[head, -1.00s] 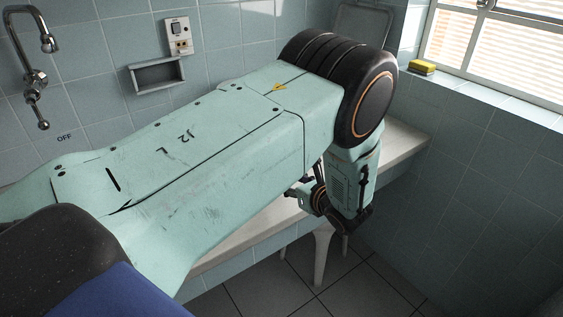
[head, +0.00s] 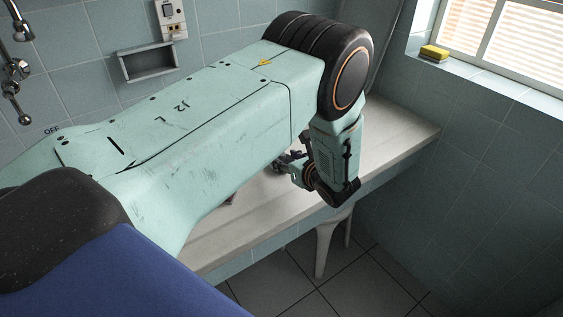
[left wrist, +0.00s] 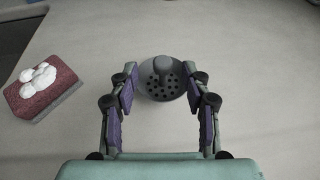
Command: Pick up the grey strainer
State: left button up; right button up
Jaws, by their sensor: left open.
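The grey strainer (left wrist: 161,80) shows in the left wrist view, a round dish with dark holes and an upright knob. It lies on the pale counter (left wrist: 235,60). My left gripper (left wrist: 164,78) is open, with one finger on each side of the strainer in that view; I cannot tell whether either touches it. In the head view my left gripper (head: 283,164) is small and partly hidden behind my own arm, over the counter (head: 400,135). The strainer cannot be made out in the head view. My right gripper is not in view.
A dark red sponge (left wrist: 44,89) with white foam on top lies left of the strainer in the left wrist view. A yellow sponge (head: 434,53) sits on the window ledge. A tiled wall backs the counter, whose right end is clear.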

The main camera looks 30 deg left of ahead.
aim_at(283, 156)
pick_arm(q)
jog(key=x, duration=0.3)
jog(key=shift+w+a+f, duration=0.15)
jog(key=shift+w+a, duration=0.05)
jog(key=shift+w, duration=0.15)
jog(key=shift+s, duration=0.1)
jog(key=shift+c, duration=0.6)
jog(key=c, duration=0.6)
grip_shut()
